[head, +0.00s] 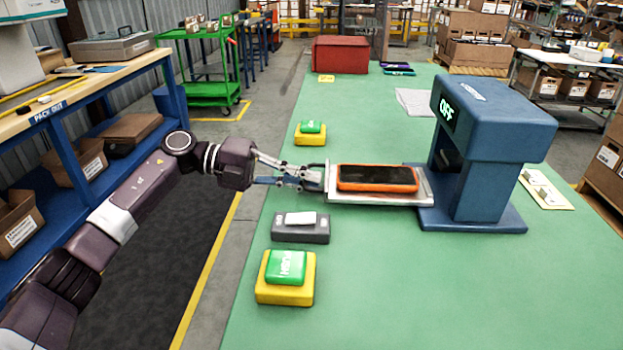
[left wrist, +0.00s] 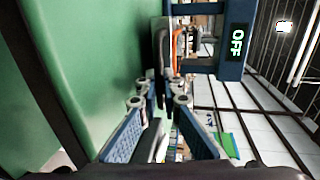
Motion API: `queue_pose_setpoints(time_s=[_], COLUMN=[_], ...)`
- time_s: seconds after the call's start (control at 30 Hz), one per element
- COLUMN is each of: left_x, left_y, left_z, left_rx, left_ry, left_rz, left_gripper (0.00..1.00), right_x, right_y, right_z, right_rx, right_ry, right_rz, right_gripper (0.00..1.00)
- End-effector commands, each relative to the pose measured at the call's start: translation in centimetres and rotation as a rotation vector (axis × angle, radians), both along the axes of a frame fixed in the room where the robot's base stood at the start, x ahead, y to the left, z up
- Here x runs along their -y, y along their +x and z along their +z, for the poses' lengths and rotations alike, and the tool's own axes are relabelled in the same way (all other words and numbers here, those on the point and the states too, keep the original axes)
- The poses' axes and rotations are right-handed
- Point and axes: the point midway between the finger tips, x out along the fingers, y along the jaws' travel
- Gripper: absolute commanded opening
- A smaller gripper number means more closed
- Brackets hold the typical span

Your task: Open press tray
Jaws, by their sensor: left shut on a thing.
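The blue press (head: 480,150) stands on the green table, with a sign reading OFF; part of it also shows in the left wrist view (left wrist: 238,45). Its flat metal tray (head: 385,199) sticks out from the press toward the left. An orange-framed dark device (head: 378,178) lies flat on the tray. My left gripper (head: 318,178) is shut on the tray's left end; its fingers also show in the left wrist view (left wrist: 165,100). The contact itself is small and partly hidden by the fingers. My right gripper is in neither view.
A green button on a yellow base (head: 286,278) sits at the front, and a smaller one (head: 310,133) at the back. A grey block (head: 300,228) lies just in front of my left gripper. A red box (head: 340,55) stands at the far end. The table's right front is clear.

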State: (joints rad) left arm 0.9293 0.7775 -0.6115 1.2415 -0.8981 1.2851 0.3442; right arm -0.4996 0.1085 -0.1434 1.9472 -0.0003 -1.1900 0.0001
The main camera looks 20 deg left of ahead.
Motion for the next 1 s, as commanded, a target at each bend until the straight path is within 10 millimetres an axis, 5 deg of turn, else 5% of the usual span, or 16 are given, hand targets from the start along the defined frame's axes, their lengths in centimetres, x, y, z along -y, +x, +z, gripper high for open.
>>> queue_pose_setpoints(time_s=[0.13,0.23,0.57,1.0], left_x=[0.0,0.0,-0.3,-8.1], left_y=[0.0,0.0,0.0,-1.5], left_z=[-0.1,-0.1,0.0,1.7], left_rx=[-0.002,-0.002,-0.001,-0.001], left_ry=[0.002,0.002,0.001,0.001], left_rz=[-0.001,-0.001,0.001,0.005], left_gripper=[0.00,0.13,0.13,0.13], right_x=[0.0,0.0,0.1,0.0], right_y=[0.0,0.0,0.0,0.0], right_z=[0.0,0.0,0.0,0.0], right_rx=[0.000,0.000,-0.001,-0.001], right_ry=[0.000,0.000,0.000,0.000], right_rz=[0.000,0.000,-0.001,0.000], right_gripper=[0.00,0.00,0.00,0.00])
